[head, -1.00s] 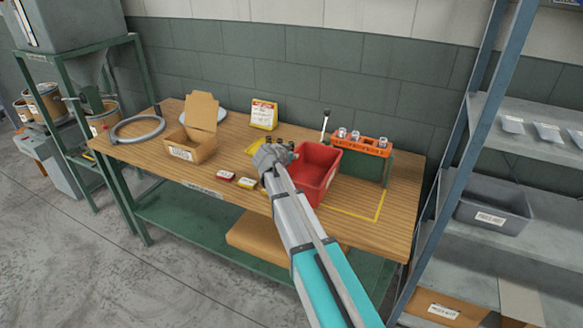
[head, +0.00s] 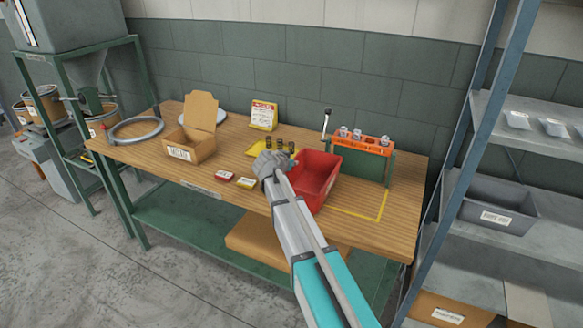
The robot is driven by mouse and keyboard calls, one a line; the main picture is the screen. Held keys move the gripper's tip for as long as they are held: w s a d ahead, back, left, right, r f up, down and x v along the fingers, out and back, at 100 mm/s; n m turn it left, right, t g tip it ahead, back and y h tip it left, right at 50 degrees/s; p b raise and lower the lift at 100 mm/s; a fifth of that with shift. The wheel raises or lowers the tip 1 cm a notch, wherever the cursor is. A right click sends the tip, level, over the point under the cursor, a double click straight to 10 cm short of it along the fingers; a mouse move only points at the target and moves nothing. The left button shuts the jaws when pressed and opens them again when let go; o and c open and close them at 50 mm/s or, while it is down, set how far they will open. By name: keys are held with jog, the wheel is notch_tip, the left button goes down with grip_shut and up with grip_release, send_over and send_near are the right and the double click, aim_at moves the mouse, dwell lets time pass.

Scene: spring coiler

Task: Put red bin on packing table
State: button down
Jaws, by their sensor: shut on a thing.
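The red bin (head: 318,179) is at the right half of the wooden packing table (head: 236,130) in the head view. It looks upright, beside a yellow outline marked on the tabletop. My gripper (head: 276,165) is at the bin's left side, shut on it. My gripper's fingers and the grip point are mostly hidden by my own wrist. Whether the bin's underside touches the tabletop cannot be told.
An orange rack (head: 366,143) with several small parts stands behind the bin. A yellow tray (head: 262,149), small boxes (head: 225,177) and an open cardboard box (head: 198,141) lie to the left. A metal shelf with a grey bin (head: 497,210) stands at the right.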

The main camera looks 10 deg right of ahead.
jog(key=shift+f, duration=0.15)
jog(key=c, duration=0.8)
grip_release()
jog(key=shift+p+v, duration=0.45)
jog(key=shift+v, duration=0.3)
jog(key=p+v, duration=0.5)
jog(key=v, duration=0.5)
jog(key=shift+s+a+r, duration=0.15)
jog(key=shift+s+r, duration=0.05)
jog(key=shift+s, duration=0.05)
jog(key=shift+o, duration=0.2)
